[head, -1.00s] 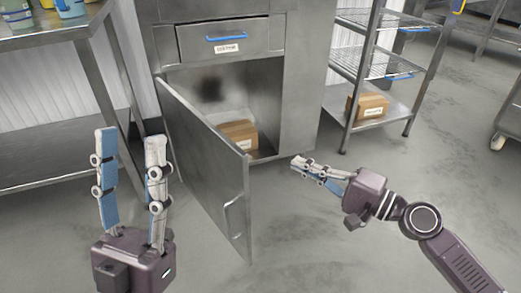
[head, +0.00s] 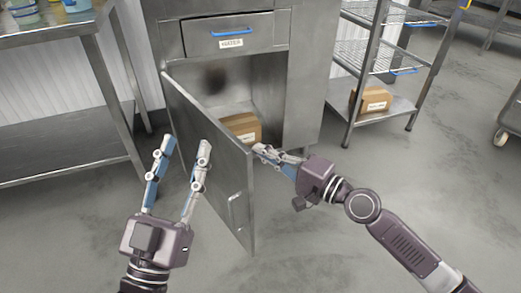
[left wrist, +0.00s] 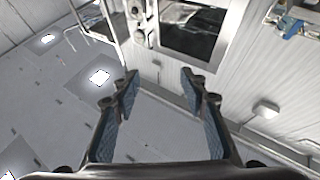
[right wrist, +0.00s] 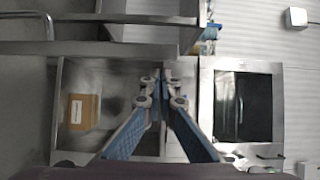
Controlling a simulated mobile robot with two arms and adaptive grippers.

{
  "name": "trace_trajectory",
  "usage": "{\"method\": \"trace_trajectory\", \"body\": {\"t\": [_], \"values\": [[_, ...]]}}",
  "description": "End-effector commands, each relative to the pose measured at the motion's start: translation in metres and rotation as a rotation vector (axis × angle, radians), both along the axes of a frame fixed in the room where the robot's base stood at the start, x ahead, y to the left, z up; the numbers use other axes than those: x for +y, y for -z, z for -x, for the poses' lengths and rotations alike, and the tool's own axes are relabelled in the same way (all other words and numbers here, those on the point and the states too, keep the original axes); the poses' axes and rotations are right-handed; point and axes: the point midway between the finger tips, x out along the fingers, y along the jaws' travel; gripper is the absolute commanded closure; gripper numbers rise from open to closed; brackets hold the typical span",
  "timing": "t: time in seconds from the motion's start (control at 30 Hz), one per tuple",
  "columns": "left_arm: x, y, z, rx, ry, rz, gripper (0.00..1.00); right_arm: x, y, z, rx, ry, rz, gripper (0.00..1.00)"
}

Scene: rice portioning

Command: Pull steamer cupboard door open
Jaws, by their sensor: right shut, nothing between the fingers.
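The steamer cupboard door (head: 212,150) stands swung wide open, hinged at its left, with its handle (head: 236,212) on the outer face near the free edge. The open cupboard (head: 262,90) shows a brown box inside. My right gripper (head: 258,150) is shut and empty at the inner side of the door's free edge, near the box; whether it touches the door I cannot tell. In the right wrist view its fingers (right wrist: 160,82) point towards the cupboard. My left gripper (head: 186,145) is open and empty, raised in front of the door's outer side.
The brown box (head: 240,127) lies on the cupboard floor. A drawer (head: 228,36) with a blue handle is above. A steel table (head: 60,145) stands at left, a wire rack (head: 372,75) at right. The floor at right (head: 440,190) is clear.

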Motion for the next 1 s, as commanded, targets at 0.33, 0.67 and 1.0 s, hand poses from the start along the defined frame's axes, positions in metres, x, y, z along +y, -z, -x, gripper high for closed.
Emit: {"method": "trace_trajectory", "body": {"t": [0.33,0.67,1.0], "values": [[0.000,0.024,-0.011,0.116,-0.007,-0.033,0.60,0.007,0.000,0.005,-0.001,0.000,-0.002,1.00],[0.000,0.024,-0.011,0.118,-0.007,-0.033,0.60,0.007,0.000,0.006,-0.001,0.000,-0.001,1.00],[0.002,0.053,-0.020,0.262,-0.016,-0.073,0.60,0.012,-0.002,0.008,0.000,0.006,-0.001,1.00]]}}
